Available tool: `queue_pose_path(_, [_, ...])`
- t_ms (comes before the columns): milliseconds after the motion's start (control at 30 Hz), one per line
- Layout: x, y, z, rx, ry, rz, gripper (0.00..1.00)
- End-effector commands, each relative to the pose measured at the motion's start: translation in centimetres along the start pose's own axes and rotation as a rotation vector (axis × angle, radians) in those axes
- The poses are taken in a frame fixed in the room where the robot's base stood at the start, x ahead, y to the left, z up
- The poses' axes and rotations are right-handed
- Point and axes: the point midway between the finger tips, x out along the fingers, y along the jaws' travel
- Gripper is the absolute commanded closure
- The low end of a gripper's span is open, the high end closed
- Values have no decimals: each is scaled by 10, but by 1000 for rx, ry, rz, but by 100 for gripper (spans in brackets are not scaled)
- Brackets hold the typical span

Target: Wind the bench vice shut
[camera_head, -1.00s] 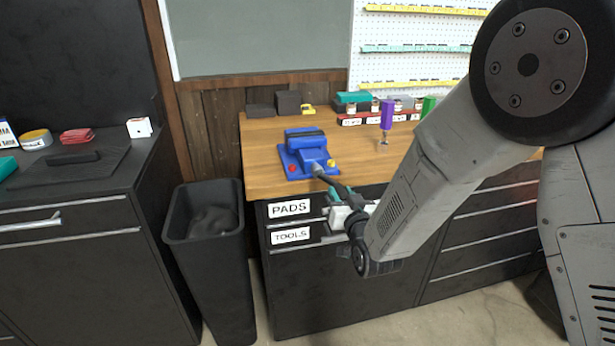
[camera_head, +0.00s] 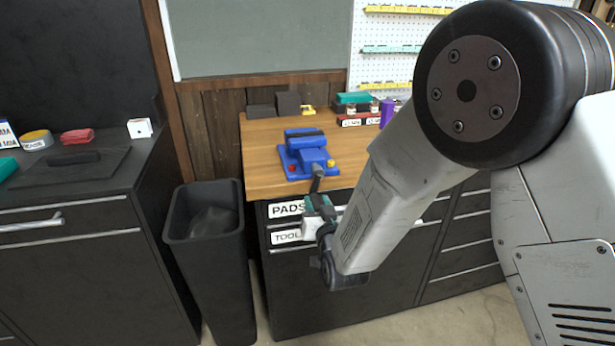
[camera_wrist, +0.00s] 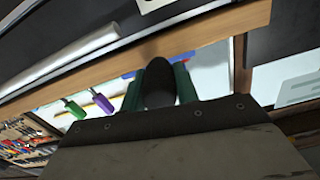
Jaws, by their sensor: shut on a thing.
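The blue bench vice (camera_head: 308,155) sits near the front edge of the wooden workbench (camera_head: 262,165) in the head view. Its dark crank handle (camera_head: 318,178) hangs down from the screw at the front, past the bench edge. My gripper (camera_head: 318,208) is at the lower end of the handle, in front of the drawers. In the wrist view my gripper (camera_wrist: 160,88) has its two green fingers on either side of a dark rounded grip (camera_wrist: 159,86), shut on it. The gap between the vice jaws is too small to judge.
A black bin (camera_head: 205,225) stands left of the bench. Drawers labelled PADS (camera_head: 286,209) are close behind my gripper. Dark blocks (camera_head: 288,104) and a teal box (camera_head: 352,98) stand at the bench's back. A purple-handled tool (camera_wrist: 102,101) shows in the wrist view.

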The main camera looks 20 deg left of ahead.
Motion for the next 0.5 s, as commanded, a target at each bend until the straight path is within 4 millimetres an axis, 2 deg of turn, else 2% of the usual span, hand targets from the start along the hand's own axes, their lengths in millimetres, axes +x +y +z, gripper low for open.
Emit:
queue_pose_path(267, [2, -2, -3, 1, 4, 0, 89])
queue_pose_path(500, [4, -28, -15, 2, 7, -2, 88])
